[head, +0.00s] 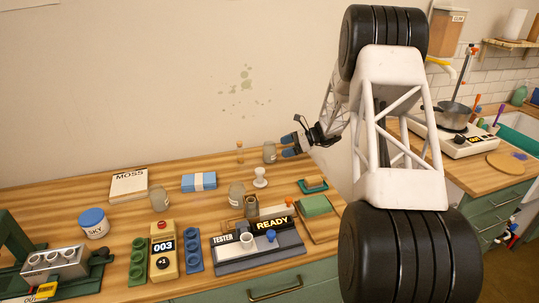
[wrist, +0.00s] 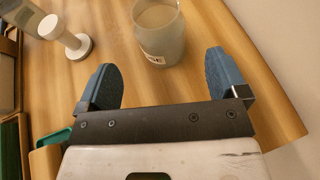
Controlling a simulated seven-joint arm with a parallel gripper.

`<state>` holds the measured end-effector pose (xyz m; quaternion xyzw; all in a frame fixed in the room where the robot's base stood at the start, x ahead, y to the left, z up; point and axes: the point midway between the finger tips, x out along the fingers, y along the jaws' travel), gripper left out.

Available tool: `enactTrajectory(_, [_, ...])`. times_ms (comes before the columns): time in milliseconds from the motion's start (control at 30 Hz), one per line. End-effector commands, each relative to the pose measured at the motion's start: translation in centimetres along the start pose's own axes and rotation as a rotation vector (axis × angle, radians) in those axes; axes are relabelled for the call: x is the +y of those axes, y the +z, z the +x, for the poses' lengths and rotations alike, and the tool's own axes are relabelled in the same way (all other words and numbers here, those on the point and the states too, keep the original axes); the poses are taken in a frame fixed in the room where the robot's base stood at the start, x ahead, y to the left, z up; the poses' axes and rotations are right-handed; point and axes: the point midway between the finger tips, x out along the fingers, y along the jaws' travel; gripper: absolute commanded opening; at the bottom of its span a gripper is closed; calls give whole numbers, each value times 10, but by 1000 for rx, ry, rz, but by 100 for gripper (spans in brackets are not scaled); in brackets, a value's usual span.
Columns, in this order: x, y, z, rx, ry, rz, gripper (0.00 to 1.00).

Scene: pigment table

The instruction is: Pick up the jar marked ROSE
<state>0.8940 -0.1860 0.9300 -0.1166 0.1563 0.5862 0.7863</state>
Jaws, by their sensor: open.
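A glass jar (wrist: 160,28) with pale contents stands upright at the top of the wrist view. Its label is partly legible and ends in what looks like "SE". In the head view a jar (head: 270,153) stands at the back of the table, just left of my gripper (head: 287,146). My gripper, also in the wrist view (wrist: 160,62), is open and empty. Its two blue fingers point toward the jar, with the jar beyond and roughly between them, apart from both. The jar's top is cut off in the wrist view.
A white pedestal (head: 260,177) stands left of the jar, also in the wrist view (wrist: 75,42). The wall is close behind.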

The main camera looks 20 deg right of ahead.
Motion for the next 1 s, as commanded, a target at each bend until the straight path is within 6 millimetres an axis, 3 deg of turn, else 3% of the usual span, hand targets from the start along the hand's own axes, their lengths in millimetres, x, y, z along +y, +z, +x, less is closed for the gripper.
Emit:
enactTrajectory(267, [0,0,21,0,0,0,92])
enactTrajectory(733, [0,0,27,0,1,0,92])
enactTrajectory(1000, [-1,0,55,0,2,0,92])
